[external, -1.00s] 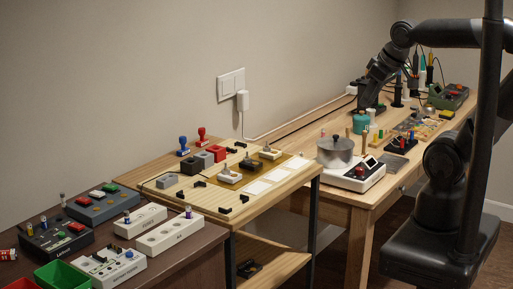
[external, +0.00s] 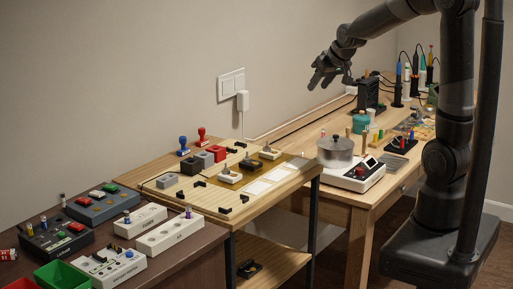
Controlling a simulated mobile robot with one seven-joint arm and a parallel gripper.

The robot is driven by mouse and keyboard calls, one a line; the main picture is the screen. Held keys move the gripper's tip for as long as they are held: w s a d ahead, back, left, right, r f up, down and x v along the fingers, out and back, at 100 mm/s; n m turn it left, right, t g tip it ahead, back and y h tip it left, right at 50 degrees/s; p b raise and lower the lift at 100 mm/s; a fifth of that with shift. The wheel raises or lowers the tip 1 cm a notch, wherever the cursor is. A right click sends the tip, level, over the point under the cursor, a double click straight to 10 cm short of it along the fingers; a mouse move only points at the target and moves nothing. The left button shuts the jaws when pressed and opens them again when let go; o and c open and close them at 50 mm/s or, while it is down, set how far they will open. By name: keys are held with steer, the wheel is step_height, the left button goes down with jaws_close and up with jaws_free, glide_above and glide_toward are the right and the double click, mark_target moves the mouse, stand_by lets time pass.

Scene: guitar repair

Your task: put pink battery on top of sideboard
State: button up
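No pink battery can be made out for certain in the external view. A small purple battery-like cylinder (external: 188,212) stands in a white holder at the lower left, and other small cylinders stand in devices near it. The dark brown cabinet (external: 201,262) at the lower left looks like the sideboard; devices cover much of its top. My gripper (external: 330,86) is in the air before the wall, above the far end of the wooden benches and well away from the cabinet. Its fingers look spread, and nothing shows between them.
A light wooden bench (external: 225,198) with blocks, stamps and clips stands mid-view. The workbench (external: 352,195) behind holds a silver pot (external: 335,153) on a white scale, a teal jar (external: 361,123) and upright tools. Green and red bins (external: 60,275) sit at the lower left.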

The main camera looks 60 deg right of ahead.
steer(key=w+d+f+m+h, duration=0.1)
steer(key=w+d+f, duration=0.35)
steer(key=d, duration=0.25)
steer(key=w+d+f+m+h, duration=0.1)
steer(key=w+d+f, duration=0.3)
steer(key=d+f, duration=0.25)
steer(key=m+h, duration=0.2)
glide_toward(323, 135)
steer(key=d, duration=0.1)
steer(key=shift+w+r+x, duration=0.15)
steer(key=shift+x, duration=1.65)
steer(key=shift+w+r+x, duration=0.1)
steer(key=shift+w+x, duration=0.1)
steer(key=shift+x, duration=1.6)
steer(key=shift+w+r+x, duration=0.15)
steer(key=shift+x, duration=1.6)
steer(key=shift+c, duration=0.2)
jaws_close()
